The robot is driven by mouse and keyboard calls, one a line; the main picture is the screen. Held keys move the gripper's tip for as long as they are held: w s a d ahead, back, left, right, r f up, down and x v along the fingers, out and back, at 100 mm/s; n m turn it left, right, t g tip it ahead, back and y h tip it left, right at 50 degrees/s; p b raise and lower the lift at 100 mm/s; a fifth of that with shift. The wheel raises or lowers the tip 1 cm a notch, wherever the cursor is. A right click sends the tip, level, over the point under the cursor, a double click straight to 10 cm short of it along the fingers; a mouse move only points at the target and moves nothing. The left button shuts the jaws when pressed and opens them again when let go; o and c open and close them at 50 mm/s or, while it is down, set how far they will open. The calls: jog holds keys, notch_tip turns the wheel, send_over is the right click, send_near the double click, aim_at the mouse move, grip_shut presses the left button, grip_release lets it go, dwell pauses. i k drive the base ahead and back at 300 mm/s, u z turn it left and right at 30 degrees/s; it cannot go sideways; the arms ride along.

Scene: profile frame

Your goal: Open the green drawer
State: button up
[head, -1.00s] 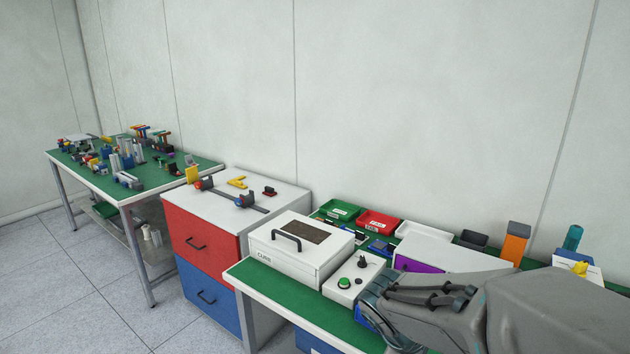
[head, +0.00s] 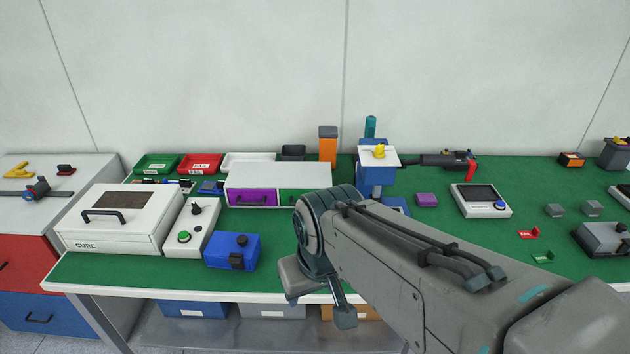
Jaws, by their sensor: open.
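The green drawer (head: 290,197) is the right-hand front of a low white two-drawer unit (head: 265,176) on the green-topped bench. Its front looks flush with the purple drawer (head: 252,198) on its left, so it appears closed. My arm covers part of its lower right side, and its handle is only partly visible. My gripper (head: 318,301) shows below the arm's wrist, over the bench's front edge, nearer to me than the drawer. Its jaws are apart, nothing shows between them, and it is not touching the drawer.
A blue box (head: 232,251), a white button panel (head: 193,228) and a white CURE box (head: 122,219) stand left of my gripper. An orange block (head: 327,145) and a blue stand (head: 376,178) are behind the arm. Bench surface between blue box and gripper is clear.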

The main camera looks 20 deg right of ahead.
aim_at(289, 198)
jog(key=z, duration=0.45)
jog(key=i, duration=0.75)
jog(key=z, duration=0.3)
